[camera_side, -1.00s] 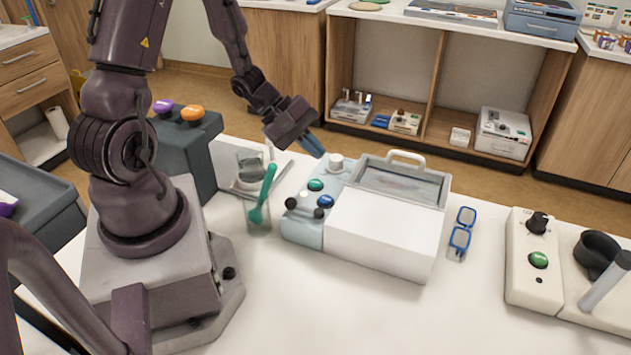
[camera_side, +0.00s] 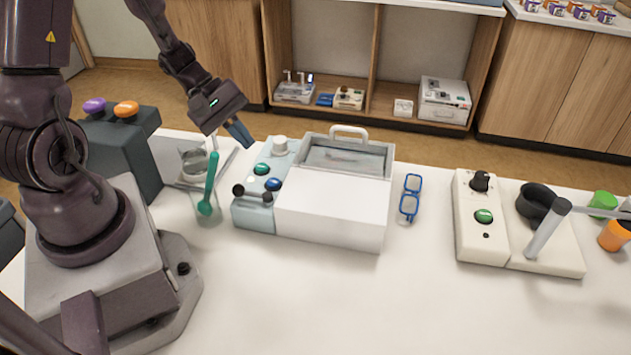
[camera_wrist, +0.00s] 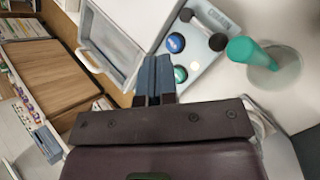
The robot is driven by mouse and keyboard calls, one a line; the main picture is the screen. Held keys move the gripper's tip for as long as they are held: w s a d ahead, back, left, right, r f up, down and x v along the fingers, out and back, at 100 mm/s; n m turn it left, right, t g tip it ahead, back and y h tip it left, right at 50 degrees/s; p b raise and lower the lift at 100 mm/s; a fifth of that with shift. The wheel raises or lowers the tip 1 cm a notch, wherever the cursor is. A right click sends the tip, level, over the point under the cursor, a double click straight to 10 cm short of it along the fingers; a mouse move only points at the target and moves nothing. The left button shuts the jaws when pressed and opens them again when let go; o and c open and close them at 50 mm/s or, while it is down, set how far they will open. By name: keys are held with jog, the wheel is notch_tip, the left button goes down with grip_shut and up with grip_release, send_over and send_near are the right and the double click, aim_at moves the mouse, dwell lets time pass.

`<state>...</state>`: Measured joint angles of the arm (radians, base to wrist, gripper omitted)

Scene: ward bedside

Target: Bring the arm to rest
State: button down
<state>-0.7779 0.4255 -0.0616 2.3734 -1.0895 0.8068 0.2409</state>
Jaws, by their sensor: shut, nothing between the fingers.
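My gripper (camera_side: 240,133) hangs in the air in the side view, just left of the white and pale blue machine's knob, its blue fingers pointing down and to the right. In the wrist view the fingers (camera_wrist: 154,76) lie together, with nothing between them. The machine (camera_side: 332,215) stands on the white table, with a clear-windowed lid and a handle. Its green and blue buttons also show in the wrist view, beyond the fingertips. The fingers appear apart from it, though the exact height is hard to tell.
A glass with a green spoon (camera_side: 209,185) stands left of the machine. Blue glasses (camera_side: 410,197) lie right of it. A cream device (camera_side: 485,222) with a knob and green button stands farther right, near green and orange cups (camera_side: 614,235). The front of the table is clear.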

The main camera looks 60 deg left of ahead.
jog(key=s+d+r+m+y, duration=0.3)
jog(key=d+r+m, duration=0.1)
jog(key=r+m, duration=0.4)
jog(key=s+d+r+m+t+y, duration=0.1)
jog(key=s+d+r+m+y, duration=0.3)
jog(key=r+m, duration=0.4)
notch_tip(320, 180, up, 4)
jog(key=shift+s+d+m, duration=0.25)
jog(key=shift+d+m, duration=0.05)
jog(key=shift+d, duration=0.1)
dwell(4.5)
